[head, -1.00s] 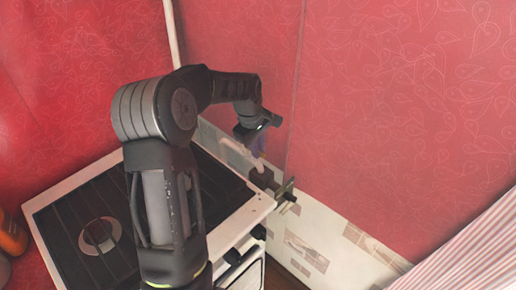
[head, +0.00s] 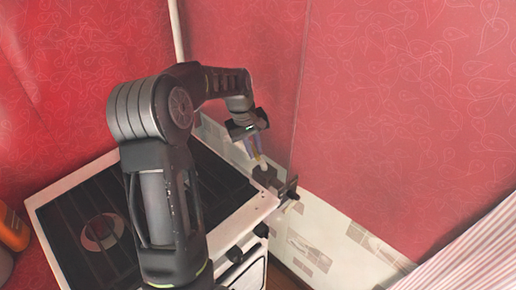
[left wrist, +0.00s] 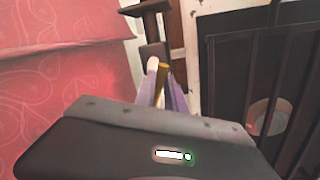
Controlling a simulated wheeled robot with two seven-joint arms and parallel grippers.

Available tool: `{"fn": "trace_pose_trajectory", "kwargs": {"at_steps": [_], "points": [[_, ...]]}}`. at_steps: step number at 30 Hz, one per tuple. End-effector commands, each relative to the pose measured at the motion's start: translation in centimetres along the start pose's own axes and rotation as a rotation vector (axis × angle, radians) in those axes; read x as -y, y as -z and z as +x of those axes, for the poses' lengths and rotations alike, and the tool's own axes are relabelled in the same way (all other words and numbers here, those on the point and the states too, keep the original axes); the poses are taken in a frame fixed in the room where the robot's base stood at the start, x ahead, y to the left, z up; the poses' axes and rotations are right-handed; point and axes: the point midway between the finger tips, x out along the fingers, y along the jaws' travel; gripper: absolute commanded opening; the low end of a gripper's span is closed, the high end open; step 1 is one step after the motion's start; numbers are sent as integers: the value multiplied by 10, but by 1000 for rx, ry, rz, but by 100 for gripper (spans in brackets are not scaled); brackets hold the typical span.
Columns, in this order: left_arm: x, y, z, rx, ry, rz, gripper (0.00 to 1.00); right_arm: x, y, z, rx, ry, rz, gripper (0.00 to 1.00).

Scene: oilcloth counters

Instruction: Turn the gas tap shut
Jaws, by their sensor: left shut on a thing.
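My left gripper (head: 256,156) reaches down to the pipework by the stove's right back corner, its palm tilted. Its purple-grey fingers are shut on a narrow brass-coloured piece, which I take for the handle of the gas tap (left wrist: 163,73). In the left wrist view, this piece shows between the fingertips (left wrist: 161,82). A dark fitting (head: 268,178) sits just below the fingertips, against the wall. The fingers hide part of the tap, so the handle's exact angle is unclear. My right gripper is in neither view.
The white stove (head: 262,205) with its dark hob grate stands under my left arm; its edge is close to the fitting. Red patterned walls meet behind it. A tiled strip (head: 325,235) runs low along the right wall. An orange object (head: 12,230) is at far left.

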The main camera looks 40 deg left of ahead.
Motion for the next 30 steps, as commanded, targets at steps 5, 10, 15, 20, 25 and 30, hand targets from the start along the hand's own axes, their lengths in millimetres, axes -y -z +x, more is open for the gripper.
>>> {"fn": "trace_pose_trajectory", "kwargs": {"at_steps": [5,10,15,20,25,30], "points": [[7,2,-2,31,-1,160,0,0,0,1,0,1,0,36],[14,5,-4,62,-1,319,0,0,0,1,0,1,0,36],[21,9,-5,94,-1,477,0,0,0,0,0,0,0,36],[28,15,-7,123,0,627,0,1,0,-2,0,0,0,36],[35,22,-8,155,0,784,0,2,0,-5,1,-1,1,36],[40,30,-10,181,1,927,0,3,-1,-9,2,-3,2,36]]}}
